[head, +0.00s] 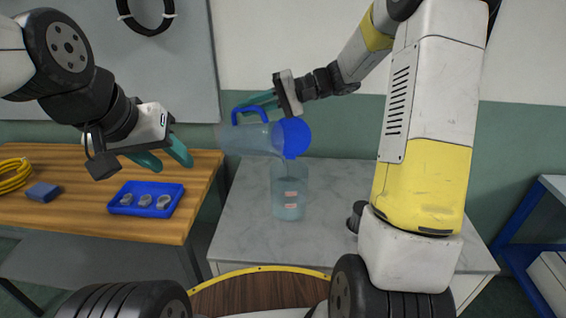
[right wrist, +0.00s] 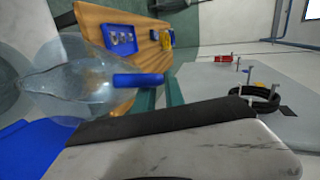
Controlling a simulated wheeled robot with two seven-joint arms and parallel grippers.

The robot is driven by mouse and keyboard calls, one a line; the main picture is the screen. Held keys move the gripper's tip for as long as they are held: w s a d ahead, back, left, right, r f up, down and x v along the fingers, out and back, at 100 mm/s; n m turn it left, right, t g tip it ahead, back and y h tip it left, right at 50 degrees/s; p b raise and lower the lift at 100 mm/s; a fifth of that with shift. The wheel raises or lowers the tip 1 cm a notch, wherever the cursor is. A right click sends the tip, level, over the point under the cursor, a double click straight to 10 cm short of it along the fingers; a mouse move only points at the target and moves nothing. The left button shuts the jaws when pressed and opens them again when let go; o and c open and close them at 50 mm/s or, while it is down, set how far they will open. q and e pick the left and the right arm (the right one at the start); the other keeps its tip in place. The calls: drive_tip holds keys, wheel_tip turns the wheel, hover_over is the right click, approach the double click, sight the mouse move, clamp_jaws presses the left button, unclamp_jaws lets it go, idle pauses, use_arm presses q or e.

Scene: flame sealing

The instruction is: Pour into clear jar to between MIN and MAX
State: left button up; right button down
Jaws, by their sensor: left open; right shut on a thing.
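A clear pitcher (head: 243,139) with a blue lid (head: 296,138) and blue handle (head: 250,111) is tipped on its side above the marble table. My right gripper (head: 262,104) is shut on the handle from above. The lid end points right, just over the mouth of the clear jar (head: 289,176). The jar stands upright with two reddish marks on its side; I cannot read them or tell its liquid level. The right wrist view shows the pitcher body (right wrist: 80,75) and handle (right wrist: 138,80) close up. My left gripper (head: 166,156) is open and empty above the wooden table.
The marble table (head: 245,225) is otherwise mostly clear. The wooden table (head: 90,212) at left holds a blue tray (head: 120,210) with several small metal parts, a blue block (head: 43,192) and yellow cable (head: 14,176). A blue rack (head: 525,225) stands at right.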

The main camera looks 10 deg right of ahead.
sight(233, 116)
drive_tip(key=shift+s+d+r, duration=0.2)
drive_tip(key=shift+d, duration=0.1)
idle(0.4)
drive_tip(key=a, duration=0.1)
drive_tip(key=w+a+f+h, duration=0.2)
drive_tip(key=a, duration=0.1)
drive_tip(key=shift+f+m+g, duration=0.25)
drive_tip(key=shift+m+g, duration=0.05)
drive_tip(key=shift+g, duration=0.1)
drive_tip(key=shift+w+a+f+m+g+h, duration=0.2)
drive_tip(key=shift+w+a+m+g+h, duration=0.15)
drive_tip(key=shift+h, duration=0.65)
drive_tip(key=shift+w+a+f, duration=0.1)
drive_tip(key=shift+f, duration=0.1)
idle(0.5)
drive_tip(key=shift+w+a+f+h, duration=0.15)
drive_tip(key=shift+a+f+h, duration=0.15)
drive_tip(key=shift+f+h, duration=0.15)
drive_tip(key=w+a+f+m+g+h, duration=0.1)
drive_tip(key=w+a+f+g+h, duration=0.1)
drive_tip(key=f, duration=0.6)
drive_tip(key=w+a+f+m+g+h+b, duration=0.1)
drive_tip(key=w+a+f+g+h, duration=0.1)
drive_tip(key=a+f+h, duration=0.3)
drive_tip(key=shift+f+h, duration=0.55)
drive_tip(key=shift+f, duration=0.95)
drive_tip(key=shift+g, duration=0.25)
